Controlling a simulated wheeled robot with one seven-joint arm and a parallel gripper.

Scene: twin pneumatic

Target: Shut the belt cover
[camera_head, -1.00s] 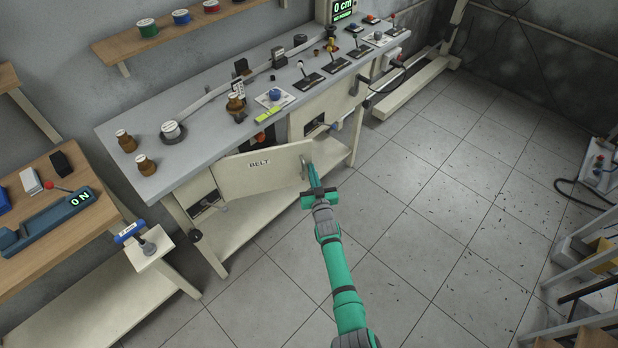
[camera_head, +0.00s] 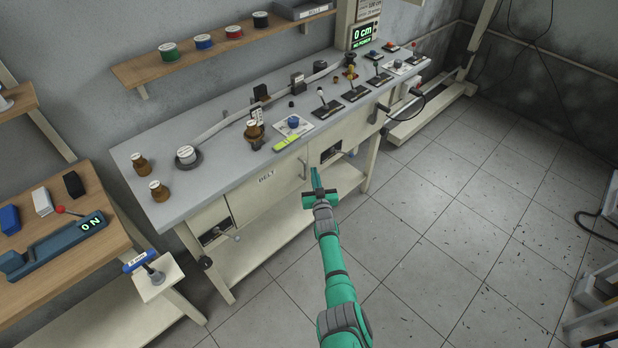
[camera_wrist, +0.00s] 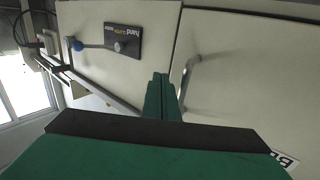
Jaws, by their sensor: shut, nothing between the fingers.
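The cream belt cover (camera_head: 262,190), marked BELT, sits flush or nearly flush with the front of the grey-topped bench. Its upright metal handle (camera_head: 303,169) is at its right end. In the wrist view the cover (camera_wrist: 240,100) fills the right side, with its bent handle (camera_wrist: 189,75) near the panel seam. My green gripper (camera_head: 317,178) is shut and empty, just right of the handle and in front of the bench face. It also shows in the wrist view (camera_wrist: 161,88), apart from the handle. Whether the fingertips touch the panel cannot be told.
A black plate with a lever (camera_head: 331,152) is on the panel right of the cover. A second lever plate (camera_head: 216,232) is left of it. A lower shelf (camera_head: 270,245) runs under the bench.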

